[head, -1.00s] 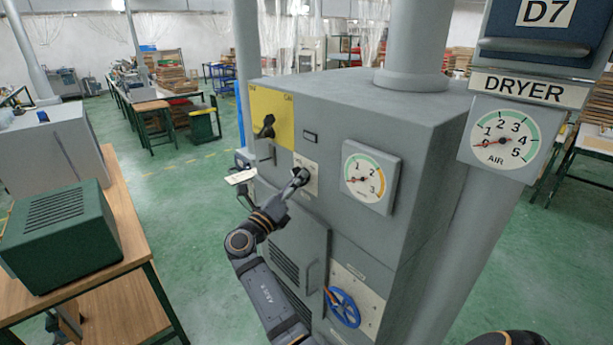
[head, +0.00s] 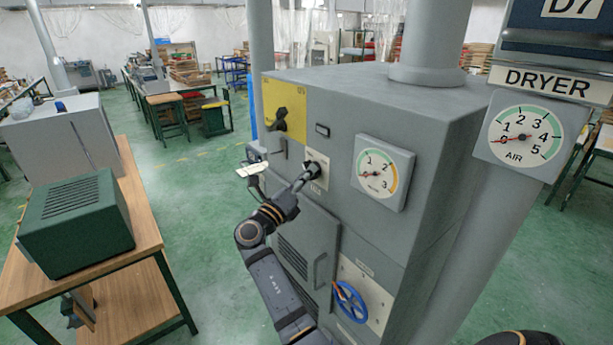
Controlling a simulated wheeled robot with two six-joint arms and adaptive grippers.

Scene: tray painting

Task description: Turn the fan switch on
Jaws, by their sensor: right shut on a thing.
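The grey dryer cabinet (head: 440,130) stands in the middle. A dark switch knob (head: 314,171) sits on a small pale plate on its front, left of the round gauge (head: 382,174). The plate's lettering is too small to read, so I cannot tell if it names the fan. My right gripper (head: 306,178) is at the plate, shut on the knob and partly hiding it. Above left, a yellow panel (head: 297,112) carries a black lever (head: 280,119), which nothing touches. My left gripper is not in view.
A white tag (head: 252,170) hangs at the cabinet's left edge. An air gauge (head: 525,137) is at right. A wooden table (head: 140,220) holds a green box (head: 75,225) at left.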

